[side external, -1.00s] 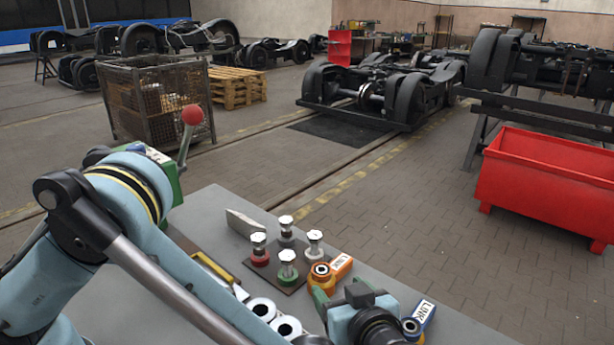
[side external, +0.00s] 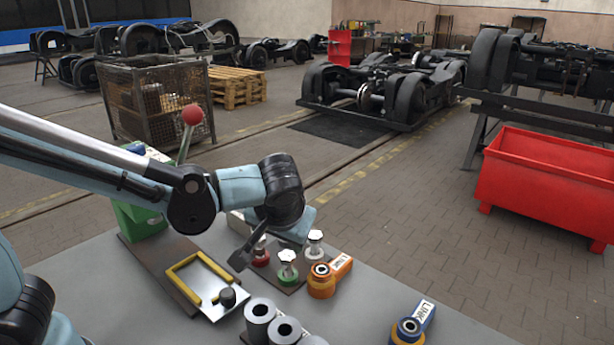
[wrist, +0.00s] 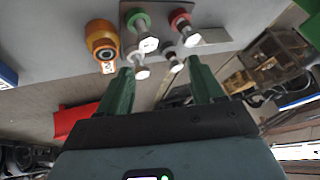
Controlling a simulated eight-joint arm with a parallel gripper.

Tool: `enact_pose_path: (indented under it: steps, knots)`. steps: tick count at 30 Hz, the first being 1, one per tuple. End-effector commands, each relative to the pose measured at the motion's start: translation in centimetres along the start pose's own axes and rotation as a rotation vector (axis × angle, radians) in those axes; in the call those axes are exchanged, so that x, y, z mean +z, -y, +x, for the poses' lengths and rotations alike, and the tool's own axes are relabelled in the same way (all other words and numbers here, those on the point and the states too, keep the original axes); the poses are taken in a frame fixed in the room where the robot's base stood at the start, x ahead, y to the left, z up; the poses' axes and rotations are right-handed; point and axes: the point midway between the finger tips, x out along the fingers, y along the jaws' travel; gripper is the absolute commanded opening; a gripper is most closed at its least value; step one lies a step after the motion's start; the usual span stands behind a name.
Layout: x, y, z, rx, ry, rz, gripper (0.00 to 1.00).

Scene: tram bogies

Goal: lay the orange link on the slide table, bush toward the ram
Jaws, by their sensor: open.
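The orange link (side external: 322,284) lies on the grey bench, its round bush end nearer the camera and its labelled arm pointing back right. It also shows in the wrist view (wrist: 102,38), left of my fingers. The slide table (side external: 212,299) is a pale plate with a yellow U-shaped frame and a dark knob, at left on the bench. The green press body (side external: 140,218) with a red-balled lever stands behind it; I cannot make out the ram. My gripper (wrist: 162,72) is open and empty, its green fingers over the knobbed posts, apart from the link.
Several knobbed posts stand on a dark plate beside the orange link, such as the green-based one (side external: 288,270). A blue link (side external: 412,324) lies at front right. Grey hollow cylinders (side external: 260,312) stand front of the slide table. Bare bench lies between the two links.

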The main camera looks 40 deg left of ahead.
Motion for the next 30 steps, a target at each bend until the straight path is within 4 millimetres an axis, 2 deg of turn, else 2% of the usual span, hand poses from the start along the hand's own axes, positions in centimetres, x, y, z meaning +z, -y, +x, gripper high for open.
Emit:
enact_pose_path:
  steps: [1,3,12,20,24,30]
  knots:
    - [0.2,1.5,0.0,0.037,0.019,0.019,0.67]
    - [0.7,3.0,0.0,0.100,0.035,0.058,0.67]
    - [3.0,7.5,-0.5,0.347,-0.023,0.163,0.67]
    - [4.0,9.0,-0.6,0.437,-0.127,0.192,0.67]
    - [4.1,9.2,-0.6,0.448,-0.145,0.198,0.88]
    - [4.1,9.1,-0.7,0.448,-0.145,0.200,0.88]
